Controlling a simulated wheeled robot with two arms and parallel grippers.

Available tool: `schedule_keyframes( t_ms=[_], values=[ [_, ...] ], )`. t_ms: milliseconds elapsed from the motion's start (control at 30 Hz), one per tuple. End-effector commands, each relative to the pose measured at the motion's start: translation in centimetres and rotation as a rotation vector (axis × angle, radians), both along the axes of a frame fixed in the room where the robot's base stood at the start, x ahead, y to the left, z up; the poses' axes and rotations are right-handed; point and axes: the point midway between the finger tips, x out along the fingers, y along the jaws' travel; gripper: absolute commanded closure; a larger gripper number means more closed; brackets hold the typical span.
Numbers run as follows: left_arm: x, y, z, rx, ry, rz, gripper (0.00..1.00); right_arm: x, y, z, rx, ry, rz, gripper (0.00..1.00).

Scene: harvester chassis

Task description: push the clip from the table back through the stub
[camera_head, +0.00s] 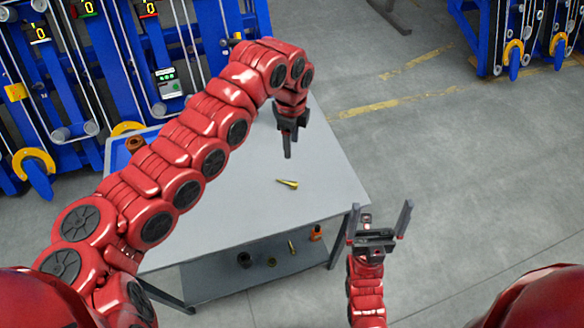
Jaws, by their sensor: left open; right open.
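A small brass-coloured clip (288,183) lies flat on the grey table top (240,208), near its middle. My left gripper (287,155) points down above the table, just behind the clip and apart from it. It is open and holds nothing that I can see. My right gripper (380,218) is open and empty, fingers wide apart, beyond the table's right front edge. A short dark stub with a brass-coloured part (236,39) juts from the blue machine behind the table. It is small and partly behind my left arm, so I cannot make out its hole.
A blue tray (116,154) with a brown part (135,144) sits at the table's left back corner, partly hidden by my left arm. The lower shelf (216,287) holds several small parts. Blue machines stand behind.

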Motion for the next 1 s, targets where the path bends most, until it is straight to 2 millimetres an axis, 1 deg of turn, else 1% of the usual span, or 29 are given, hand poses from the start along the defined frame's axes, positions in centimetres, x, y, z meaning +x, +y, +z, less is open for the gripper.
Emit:
schedule_keyframes(
  t_ms=[67, 167, 233, 300, 367, 400, 500, 600, 700, 767, 867, 1000],
  values=[
    [-0.2, 0.1, -0.2, 0.006, 0.006, -0.003, 0.43, 0.0, 0.0, 0.2, 0.000, 0.001, 0.000, 0.00],
    [-0.3, 0.2, -1.4, 0.010, 0.009, -0.003, 0.43, 0.0, 0.0, 0.9, 0.000, 0.001, 0.000, 0.00],
    [-0.3, 0.1, -2.8, 0.008, 0.010, -0.004, 0.43, 0.0, 0.0, 1.4, 0.000, 0.001, 0.000, 0.00],
    [-0.5, 0.1, -4.7, 0.009, 0.015, -0.005, 0.43, 0.0, 0.0, 1.7, 0.000, 0.001, 0.000, 0.00],
    [-0.5, 0.0, -5.9, 0.006, 0.012, -0.005, 0.43, 0.0, 0.0, 2.3, 0.000, 0.001, 0.000, 0.00],
    [-0.5, 0.1, -6.9, 0.008, 0.013, -0.005, 0.43, 0.0, 0.0, 2.6, 0.000, 0.001, 0.000, 0.00],
    [-0.5, 0.0, -9.1, 0.006, 0.009, -0.005, 0.43, 0.0, 0.0, 3.2, 0.000, 0.001, 0.000, 0.00],
    [-0.5, -0.1, -10.9, 0.003, 0.009, -0.004, 0.43, 0.0, 0.0, 3.5, 0.000, 0.001, 0.000, 0.00],
    [-0.4, 0.1, -11.9, 0.005, 0.007, -0.003, 0.43, 0.0, 0.0, 3.6, 0.000, 0.001, 0.000, 0.00],
    [-0.4, 0.1, -12.2, 0.005, 0.005, -0.004, 0.43, 0.0, 0.0, 3.7, 0.000, 0.000, 0.000, 0.00],
    [-0.6, 0.0, -12.8, 0.005, 0.006, -0.004, 0.43, 0.0, 0.0, 4.4, 0.000, 0.000, 0.000, 0.00],
    [-1.3, 0.0, -14.9, 0.004, 0.010, -0.005, 0.43, 0.0, 0.0, 5.8, 0.000, 0.000, 0.000, 0.00]
  ],
)
